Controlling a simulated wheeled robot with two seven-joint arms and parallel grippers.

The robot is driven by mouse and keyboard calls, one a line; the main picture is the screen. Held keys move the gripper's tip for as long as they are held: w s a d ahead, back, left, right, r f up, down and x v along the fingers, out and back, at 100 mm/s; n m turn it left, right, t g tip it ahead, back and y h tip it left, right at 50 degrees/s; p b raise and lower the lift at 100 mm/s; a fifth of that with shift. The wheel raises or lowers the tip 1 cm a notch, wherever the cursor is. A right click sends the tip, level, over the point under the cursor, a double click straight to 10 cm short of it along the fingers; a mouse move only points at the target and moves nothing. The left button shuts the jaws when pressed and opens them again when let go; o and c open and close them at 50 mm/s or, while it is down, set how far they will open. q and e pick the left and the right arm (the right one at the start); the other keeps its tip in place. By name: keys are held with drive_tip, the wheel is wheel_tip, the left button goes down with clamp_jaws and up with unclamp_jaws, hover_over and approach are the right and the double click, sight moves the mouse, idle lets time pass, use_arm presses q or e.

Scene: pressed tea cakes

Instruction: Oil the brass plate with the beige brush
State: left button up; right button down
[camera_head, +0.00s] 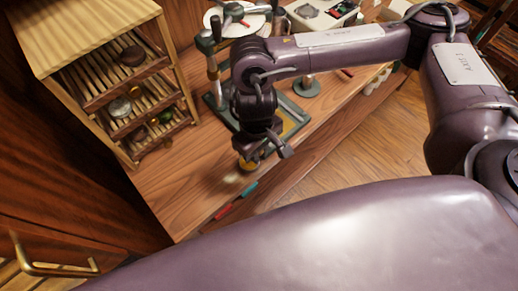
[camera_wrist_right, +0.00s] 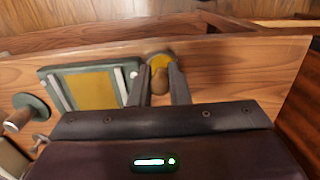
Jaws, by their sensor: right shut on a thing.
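The brass plate (camera_head: 291,127) lies flat in the green-framed base of a press on the bench. It shows more fully in the right wrist view (camera_wrist_right: 92,91), to the left of the fingers. My right gripper (camera_wrist_right: 164,96) is shut on a brown, rounded handle (camera_wrist_right: 159,84) with a yellow round part beyond it. I take this for the brush, though its beige colour and bristles cannot be made out. In the head view my right gripper (camera_head: 262,157) is low over the bench, just in front of the plate, beside it. My left gripper is out of view.
A wooden rack (camera_head: 115,80) with several slatted shelves and dark round cakes stands at left. The press posts (camera_head: 213,75) rise behind the plate. Red and teal items (camera_head: 249,189) lie at the bench's front edge. The near left bench top is clear.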

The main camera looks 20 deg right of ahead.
drive_tip(key=shift+s+f, duration=0.1)
idle(1.4)
drive_tip(key=shift+p, duration=0.35)
wheel_tip(320, 180, up, 7)
drive_tip(key=p, duration=0.8)
idle(0.5)
drive_tip(key=shift+w+d+f, duration=0.1)
drive_tip(key=shift+w+f, duration=0.05)
drive_tip(key=shift+w, duration=0.2)
drive_tip(key=w+d+r+m+b, duration=0.1)
drive_tip(key=w+d+m+b, duration=0.3)
drive_tip(key=w+b, duration=0.6)
drive_tip(key=d+b, duration=0.1)
drive_tip(key=b, duration=0.3)
drive_tip(key=shift+d+r, duration=0.25)
drive_tip(key=shift+d, duration=0.05)
